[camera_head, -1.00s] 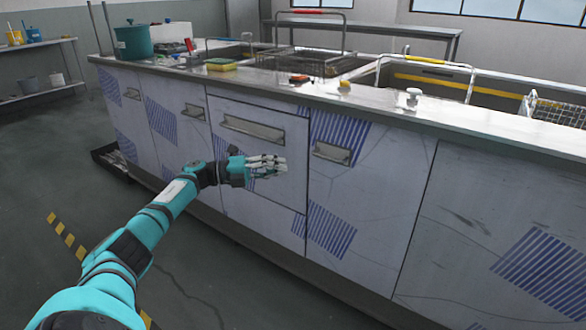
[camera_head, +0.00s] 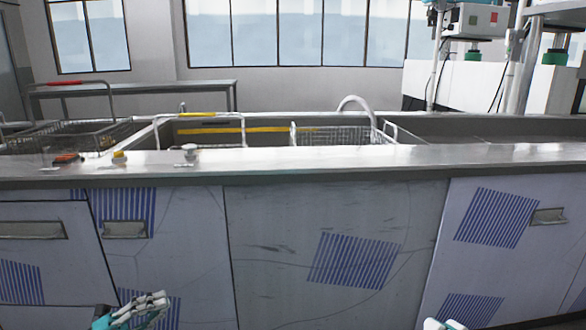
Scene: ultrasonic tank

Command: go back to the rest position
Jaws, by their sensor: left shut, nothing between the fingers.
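My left gripper (camera_head: 150,308) shows at the bottom left edge of the head view, its pale fingers shut and empty. It is in front of the cabinet fronts and apart from the handles. Only the tip of my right gripper (camera_head: 445,324) shows at the bottom edge, right of the middle. Its fingers are mostly cut off, so its state is unclear. Both arms are otherwise out of view.
A long steel counter (camera_head: 330,160) crosses the view, with a sink basin, a wire basket (camera_head: 335,135) and a second basket (camera_head: 70,137) at the left. Cabinet handles (camera_head: 125,230) stick out below. A machine (camera_head: 475,18) stands at the back right.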

